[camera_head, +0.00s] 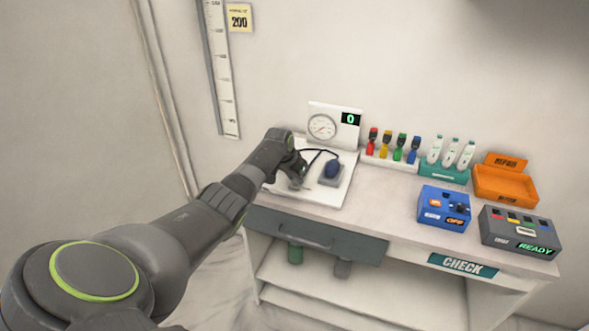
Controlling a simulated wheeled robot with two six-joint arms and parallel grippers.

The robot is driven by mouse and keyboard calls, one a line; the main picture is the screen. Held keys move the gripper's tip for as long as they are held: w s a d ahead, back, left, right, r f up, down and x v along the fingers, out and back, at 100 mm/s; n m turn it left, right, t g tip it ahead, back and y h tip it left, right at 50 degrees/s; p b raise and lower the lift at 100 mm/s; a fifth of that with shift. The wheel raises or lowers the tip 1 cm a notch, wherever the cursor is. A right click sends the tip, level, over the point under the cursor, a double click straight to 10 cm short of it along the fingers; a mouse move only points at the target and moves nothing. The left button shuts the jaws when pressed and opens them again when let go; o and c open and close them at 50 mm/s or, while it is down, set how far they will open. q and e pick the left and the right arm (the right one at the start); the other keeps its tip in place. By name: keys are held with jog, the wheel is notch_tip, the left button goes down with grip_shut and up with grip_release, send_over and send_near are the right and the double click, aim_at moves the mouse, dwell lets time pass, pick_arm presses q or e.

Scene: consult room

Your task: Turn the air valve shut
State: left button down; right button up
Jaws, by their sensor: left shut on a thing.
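A white board (338,196) lies on the desk with a dark blue squeeze bulb (332,168) on a grey block (328,181). A dark tube (312,152) runs from near the bulb towards my gripper. A round dial gauge (322,127) stands behind on a white panel, beside a display (351,119) reading 0. My left gripper (297,181) is low over the board, left of the bulb and apart from it. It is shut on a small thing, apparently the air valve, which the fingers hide. My right gripper is not in view.
Several coloured-top bottles (386,145) and white bottles (449,152) stand along the back. An orange tray (505,186), a blue box (444,208) marked OFF and a grey box (520,231) marked READY are at the right. The drawer (315,236) sits below the desktop.

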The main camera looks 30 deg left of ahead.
pick_arm(q)
jog(key=n+y+p, duration=0.1)
jog(key=n+p, duration=0.1)
jog(key=n, duration=0.1)
jog(key=shift+d+r+n, duration=0.1)
jog(key=shift+d+n, duration=0.05)
jog(key=shift+n, duration=0.25)
jog(key=n+y, duration=0.1)
jog(key=n, duration=0.1)
jog(key=shift+w+n+y, duration=0.1)
jog(key=shift+n+y, duration=0.2)
jog(key=shift+n, duration=0.1)
jog(key=shift+f+n+g+y, duration=0.25)
jog(key=shift+n+g, duration=0.35)
jog(key=shift+n, duration=0.6)
jog(key=shift+d+r+n+g+y+b, duration=0.1)
jog(key=shift+n+g+y+b, duration=0.35)
jog(key=shift+n+b, duration=0.8)
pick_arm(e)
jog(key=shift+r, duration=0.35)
pick_arm(q)
jog(key=shift+n, duration=0.35)
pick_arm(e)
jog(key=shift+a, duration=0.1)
pick_arm(q)
jog(key=c, duration=1.2)
grip_release()
jog(key=shift+c, duration=0.2)
jog(key=shift+r+p, duration=0.15)
jog(key=shift+p, duration=0.15)
